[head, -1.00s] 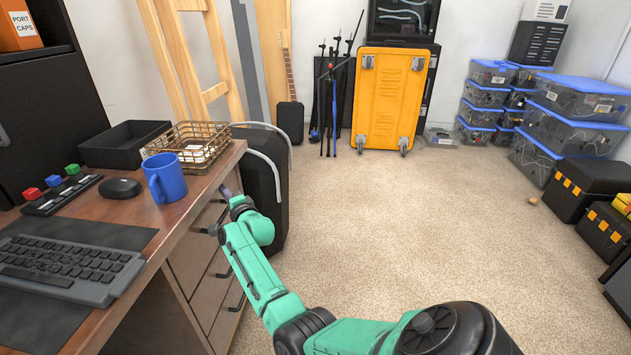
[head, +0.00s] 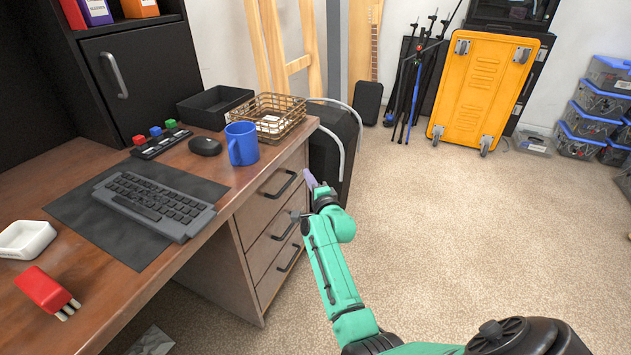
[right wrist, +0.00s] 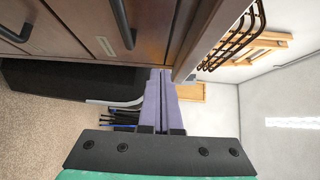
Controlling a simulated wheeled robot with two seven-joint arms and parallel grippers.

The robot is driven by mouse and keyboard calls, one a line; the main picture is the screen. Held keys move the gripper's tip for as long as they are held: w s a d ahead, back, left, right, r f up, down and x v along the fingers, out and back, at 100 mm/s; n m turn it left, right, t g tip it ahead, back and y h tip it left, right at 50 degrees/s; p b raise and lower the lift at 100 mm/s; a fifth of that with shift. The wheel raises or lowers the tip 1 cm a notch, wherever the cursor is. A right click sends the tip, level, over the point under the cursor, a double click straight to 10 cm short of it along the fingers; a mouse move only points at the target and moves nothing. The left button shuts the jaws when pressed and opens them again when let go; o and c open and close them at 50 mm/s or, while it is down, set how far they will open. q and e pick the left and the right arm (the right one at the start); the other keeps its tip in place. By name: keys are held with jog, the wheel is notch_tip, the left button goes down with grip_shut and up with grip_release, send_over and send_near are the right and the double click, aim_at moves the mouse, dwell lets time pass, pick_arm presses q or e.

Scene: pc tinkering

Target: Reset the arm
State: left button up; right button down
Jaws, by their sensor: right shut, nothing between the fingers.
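My green right arm reaches forward over the carpet, beside the desk's drawer side. My right gripper (head: 312,183) has purple fingers and is shut and empty, close to the top drawer front of the desk (head: 290,130). In the right wrist view the two purple fingers (right wrist: 160,95) lie together with nothing between them, near the drawer fronts and the desk edge. My left gripper is in no view.
On the desk are a blue mug (head: 242,145), a wire basket (head: 272,118), a black tray (head: 215,105), a keyboard (head: 153,203) and a red plug (head: 46,291). A black case (head: 335,150) stands beyond the drawers. The carpet to the right is clear.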

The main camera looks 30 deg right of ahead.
jog(key=s+a+f+n+g+y, duration=0.1)
jog(key=s+a+f+n+g, duration=0.3)
jog(key=s+f, duration=0.55)
jog(key=s+a+f+n+g+y, duration=0.2)
jog(key=s+a+f+n+g, duration=0.15)
jog(key=s+f+n, duration=0.6)
jog(key=s+a+f+n+g+y, duration=0.1)
jog(key=s+a+f+n+g, duration=0.2)
jog(key=s+f, duration=0.65)
jog(key=s+f+n+g, duration=0.55)
jog(key=s+f, duration=0.25)
jog(key=s, duration=0.3)
pick_arm(q)
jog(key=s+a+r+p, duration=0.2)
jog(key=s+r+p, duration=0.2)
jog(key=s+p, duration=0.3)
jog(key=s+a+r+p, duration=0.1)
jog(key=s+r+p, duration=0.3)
jog(key=p, duration=1.1)
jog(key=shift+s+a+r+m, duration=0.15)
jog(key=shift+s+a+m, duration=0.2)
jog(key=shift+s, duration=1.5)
pick_arm(e)
jog(key=s+d+r, duration=0.3)
jog(key=s+r, duration=0.6)
jog(key=s, duration=0.5)
jog(key=shift+s+r+g+h, duration=0.35)
jog(key=shift+r+g+h, duration=0.05)
